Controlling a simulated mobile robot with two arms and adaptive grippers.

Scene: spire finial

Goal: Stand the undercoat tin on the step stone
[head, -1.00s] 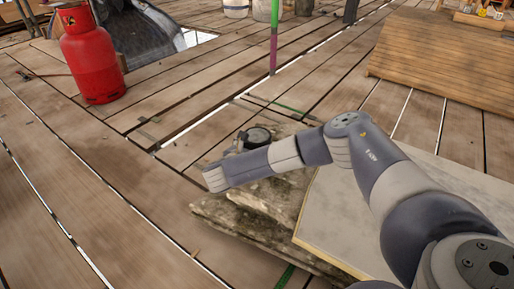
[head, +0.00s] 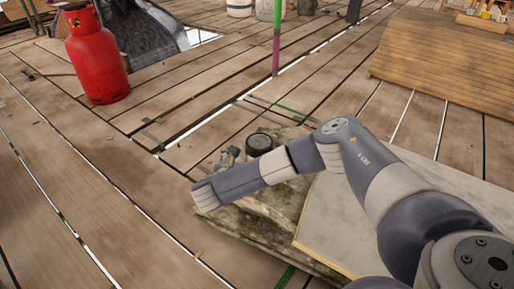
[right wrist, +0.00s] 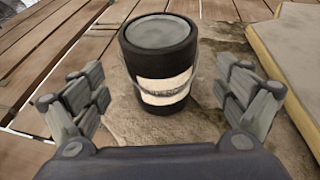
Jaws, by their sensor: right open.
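The undercoat tin (right wrist: 160,62) is black with a grey lid and a pale label band whose lettering I cannot read. It stands upright on the rough, mottled step stone (right wrist: 218,48). In the head view the dark top of the tin (head: 259,142) shows just beyond my right arm, and the stone (head: 240,222) lies partly hidden under that arm. My right gripper (head: 228,157) is open beside the tin. In the right wrist view its fingers are spread to either side in front of the tin, with a gap visible on both sides. My left gripper is not in view.
A pale slab (head: 390,215) with a yellowish edge lies right of the stone. A red gas cylinder (head: 97,55) stands at the upper left, a green and purple pole (head: 277,40) beyond the tin, and a wooden ramp (head: 440,58) at the upper right.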

